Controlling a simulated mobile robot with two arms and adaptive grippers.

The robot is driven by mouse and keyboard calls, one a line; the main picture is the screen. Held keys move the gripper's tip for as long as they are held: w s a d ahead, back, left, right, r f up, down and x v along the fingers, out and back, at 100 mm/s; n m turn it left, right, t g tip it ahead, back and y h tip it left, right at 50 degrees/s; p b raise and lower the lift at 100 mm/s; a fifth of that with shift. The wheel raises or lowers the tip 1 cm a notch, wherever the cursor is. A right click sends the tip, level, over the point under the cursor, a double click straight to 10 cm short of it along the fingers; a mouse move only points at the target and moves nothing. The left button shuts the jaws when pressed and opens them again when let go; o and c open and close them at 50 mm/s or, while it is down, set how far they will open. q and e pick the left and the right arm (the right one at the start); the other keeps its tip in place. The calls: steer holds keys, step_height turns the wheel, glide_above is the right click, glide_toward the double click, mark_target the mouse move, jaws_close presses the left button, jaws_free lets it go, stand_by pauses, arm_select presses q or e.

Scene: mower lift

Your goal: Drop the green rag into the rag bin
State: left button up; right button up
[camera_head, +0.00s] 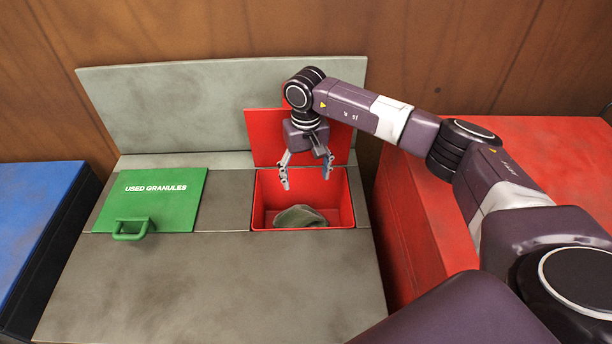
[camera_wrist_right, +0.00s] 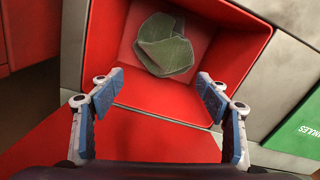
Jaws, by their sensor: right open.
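The green rag (camera_head: 300,216) lies crumpled on the floor of the red rag bin (camera_head: 352,205), whose lid (camera_head: 262,135) stands raised at the back. The wrist view also shows the rag (camera_wrist_right: 166,46) inside the bin (camera_wrist_right: 245,45), apart from my fingers. My right gripper (camera_head: 306,176) is open and empty above the bin's opening, pointing down. Its two blue-padded fingers (camera_wrist_right: 158,92) are spread wide in the wrist view. My left gripper is not in either view.
A green lid marked USED GRANULES (camera_head: 165,205) with a handle lies shut left of the bin. A grey worktop (camera_head: 210,280) is clear in front. A red cabinet (camera_head: 520,150) stands at right, a blue one (camera_head: 35,205) at left. A grey panel (camera_head: 180,105) stands behind.

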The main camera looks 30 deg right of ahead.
step_height(320, 180, up, 5)
steer(key=shift+r+p, duration=0.1)
steer(key=shift+p, duration=1.05)
step_height(320, 180, up, 12)
